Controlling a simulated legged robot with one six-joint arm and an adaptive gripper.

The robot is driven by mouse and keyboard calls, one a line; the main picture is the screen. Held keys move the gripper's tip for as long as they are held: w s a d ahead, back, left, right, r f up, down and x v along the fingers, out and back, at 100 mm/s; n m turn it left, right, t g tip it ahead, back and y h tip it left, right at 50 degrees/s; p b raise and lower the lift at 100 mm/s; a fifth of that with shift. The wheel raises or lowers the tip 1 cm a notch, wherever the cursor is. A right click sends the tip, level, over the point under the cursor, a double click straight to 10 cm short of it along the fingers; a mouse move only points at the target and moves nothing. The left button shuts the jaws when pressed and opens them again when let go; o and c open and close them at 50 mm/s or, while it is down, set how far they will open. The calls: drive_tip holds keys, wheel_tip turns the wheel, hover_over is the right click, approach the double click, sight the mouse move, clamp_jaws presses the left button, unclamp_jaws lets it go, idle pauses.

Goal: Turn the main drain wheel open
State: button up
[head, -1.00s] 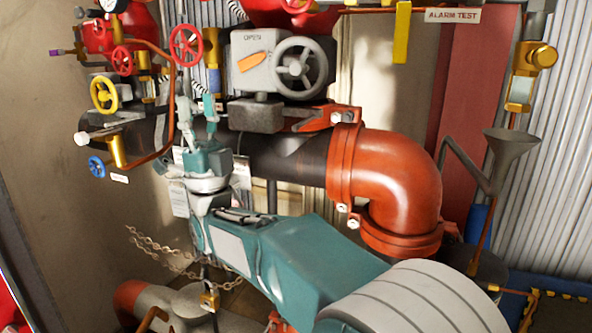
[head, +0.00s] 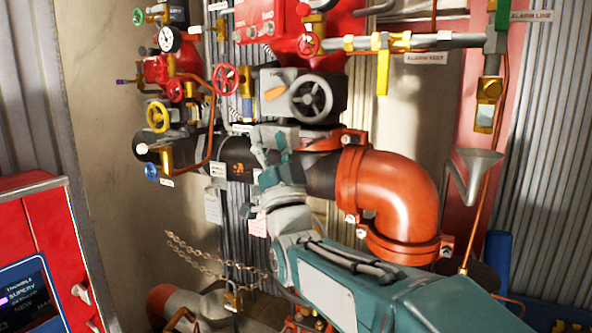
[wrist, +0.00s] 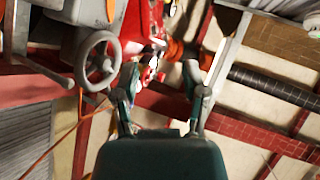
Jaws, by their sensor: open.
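Several handwheels are on the riser, and no readable label shows which is the main drain wheel. A yellow wheel (head: 157,116) and a small blue wheel (head: 151,171) sit at the left. Red wheels are above them, including one (head: 225,79) on a stem. A larger grey spoked wheel (head: 311,97) is on a grey box with an orange indicator; the wrist view also shows a grey wheel (wrist: 97,60), left of the fingers. My gripper (head: 269,160) is open and empty, below and left of the grey wheel, in front of the black pipe. Its fingers (wrist: 160,88) are apart.
A large orange pipe elbow (head: 393,198) is right of my arm. A chain (head: 197,255) hangs low at the left. A red cabinet with a screen (head: 40,255) stands at the left edge. A grey funnel (head: 474,172) is at the right.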

drive_tip(key=d+f+g+h, duration=0.1)
drive_tip(key=d+f+g, duration=0.1)
drive_tip(key=d+f+g+h, duration=0.1)
drive_tip(key=f+h, duration=0.1)
drive_tip(key=shift+s+d+f+g, duration=0.15)
drive_tip(key=shift+d+f+g, duration=0.1)
drive_tip(key=shift+d+g, duration=0.15)
